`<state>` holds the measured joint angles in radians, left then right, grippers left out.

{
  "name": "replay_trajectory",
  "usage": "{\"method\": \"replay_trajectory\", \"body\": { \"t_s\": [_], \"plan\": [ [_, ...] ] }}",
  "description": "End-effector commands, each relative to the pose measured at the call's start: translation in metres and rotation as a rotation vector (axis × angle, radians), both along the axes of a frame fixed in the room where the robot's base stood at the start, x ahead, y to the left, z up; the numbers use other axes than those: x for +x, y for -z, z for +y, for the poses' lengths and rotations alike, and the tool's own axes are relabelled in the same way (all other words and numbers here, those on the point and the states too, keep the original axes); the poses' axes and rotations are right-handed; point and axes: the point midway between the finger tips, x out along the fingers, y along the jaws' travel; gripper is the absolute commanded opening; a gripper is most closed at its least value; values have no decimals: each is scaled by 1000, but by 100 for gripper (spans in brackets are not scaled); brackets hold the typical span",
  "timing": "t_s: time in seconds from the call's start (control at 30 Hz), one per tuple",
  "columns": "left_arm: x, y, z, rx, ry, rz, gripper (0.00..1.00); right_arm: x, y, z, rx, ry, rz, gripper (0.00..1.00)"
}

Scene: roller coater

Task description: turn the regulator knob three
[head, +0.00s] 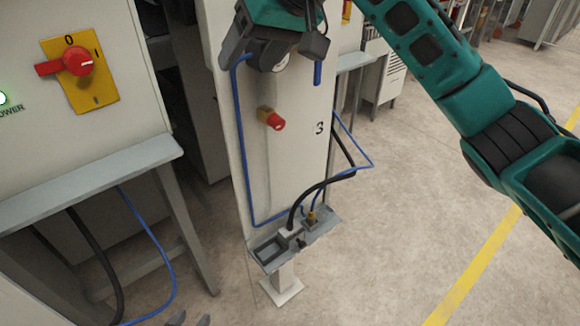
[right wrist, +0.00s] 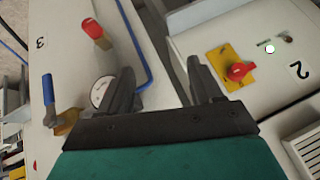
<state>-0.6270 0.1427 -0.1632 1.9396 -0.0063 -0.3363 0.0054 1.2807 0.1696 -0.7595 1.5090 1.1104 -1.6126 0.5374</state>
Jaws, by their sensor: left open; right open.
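A red knob on a brass-yellow base (head: 270,118) sticks out of the white panel marked 3 (head: 290,150). It also shows at the upper left of the right wrist view (right wrist: 97,33). My right gripper (head: 280,42) is open and empty in front of the upper panel, above the red knob in the head view. In the right wrist view its two dark fingers (right wrist: 163,80) are spread, with the knob outside the gap. A round gauge (right wrist: 101,91) is partly hidden behind one finger. Only the grey tips of my open left gripper (head: 190,319) show at the bottom edge.
A blue-handled valve (right wrist: 48,88) sits near the gauge. A red rotary switch on a yellow plate (head: 78,98) is on the left cabinet. Blue tubing (head: 242,150) frames the panel. A grey tray (head: 268,252) with cables juts out below.

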Motion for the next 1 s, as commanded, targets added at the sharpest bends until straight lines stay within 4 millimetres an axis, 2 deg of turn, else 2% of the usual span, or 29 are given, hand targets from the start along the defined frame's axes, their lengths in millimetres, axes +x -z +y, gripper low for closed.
{"method": "replay_trajectory", "body": {
  "t_s": [0.1, 0.53, 1.0],
  "plan": [
    [2, -2, 0, 0, 0, -5, 43, 5, 24, 3, 46, 6, -2, 65],
    [4, -4, 0, 0, -1, -9, 43, 16, 101, 2, 189, 65, -44, 65],
    [0, -2, 0, 0, -1, -1, 43, 12, 186, -18, 279, 177, -113, 65]
  ]
}}
